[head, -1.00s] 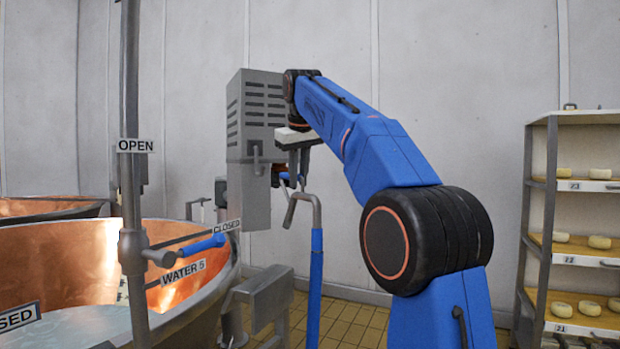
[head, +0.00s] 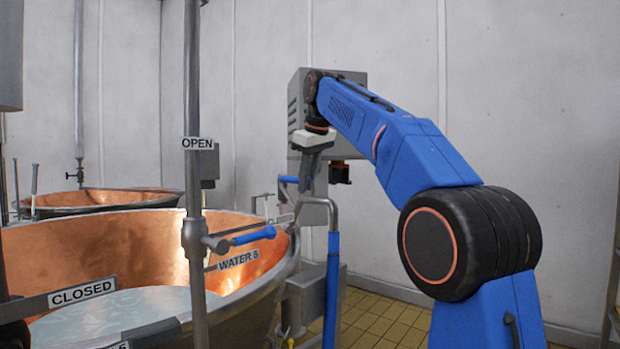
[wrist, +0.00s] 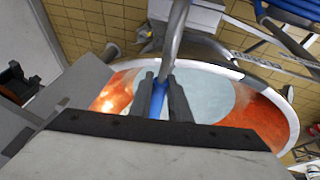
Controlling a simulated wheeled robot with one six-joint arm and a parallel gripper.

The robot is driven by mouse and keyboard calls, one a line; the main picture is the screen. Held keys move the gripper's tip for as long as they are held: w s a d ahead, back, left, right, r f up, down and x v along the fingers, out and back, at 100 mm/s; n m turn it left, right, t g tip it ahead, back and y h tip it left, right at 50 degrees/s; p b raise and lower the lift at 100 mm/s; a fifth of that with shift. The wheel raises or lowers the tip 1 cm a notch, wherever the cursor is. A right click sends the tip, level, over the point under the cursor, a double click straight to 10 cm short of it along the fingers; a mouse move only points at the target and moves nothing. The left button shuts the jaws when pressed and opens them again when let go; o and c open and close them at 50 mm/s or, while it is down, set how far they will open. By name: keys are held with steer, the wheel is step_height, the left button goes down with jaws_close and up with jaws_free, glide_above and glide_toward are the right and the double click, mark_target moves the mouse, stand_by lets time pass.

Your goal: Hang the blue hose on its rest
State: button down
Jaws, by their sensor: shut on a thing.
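The blue hose shows in the head view as a blue upright length (head: 331,290) with a bent steel pipe (head: 318,200) at its top. A short blue piece (head: 289,179) shows beside my fingers. My gripper (head: 308,186) points down at the height of the bend. In the wrist view my gripper (wrist: 160,80) is shut on a blue section of the hose (wrist: 157,101), and the steel pipe (wrist: 178,30) runs up from between the fingertips. My fingers hide part of the hold. I cannot pick out the hose's rest with certainty.
A large copper vat (head: 120,245) with pale liquid stands at left, below my gripper in the wrist view. An upright pipe (head: 193,130) with a blue-handled valve lever (head: 255,236) stands before it. A grey cabinet (head: 352,110) is behind my gripper. Tiled floor shows at right.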

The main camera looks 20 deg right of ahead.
steer(key=shift+f, duration=9.5)
steer(key=c, duration=1.6)
jaws_free()
steer(key=shift+c, duration=0.2)
steer(key=shift+o, duration=0.4)
steer(key=v, duration=1.6)
steer(key=s+d+f+m, duration=0.2)
steer(key=s+f+m, duration=0.1)
steer(key=s+f, duration=1.5)
steer(key=s+d+f+m, duration=0.3)
steer(key=s+f+m, duration=0.1)
steer(key=s+f, duration=1.5)
steer(key=shift+s+f+m+h, duration=0.3)
steer(key=shift+s+f+h, duration=0.05)
steer(key=shift+s+h, duration=0.05)
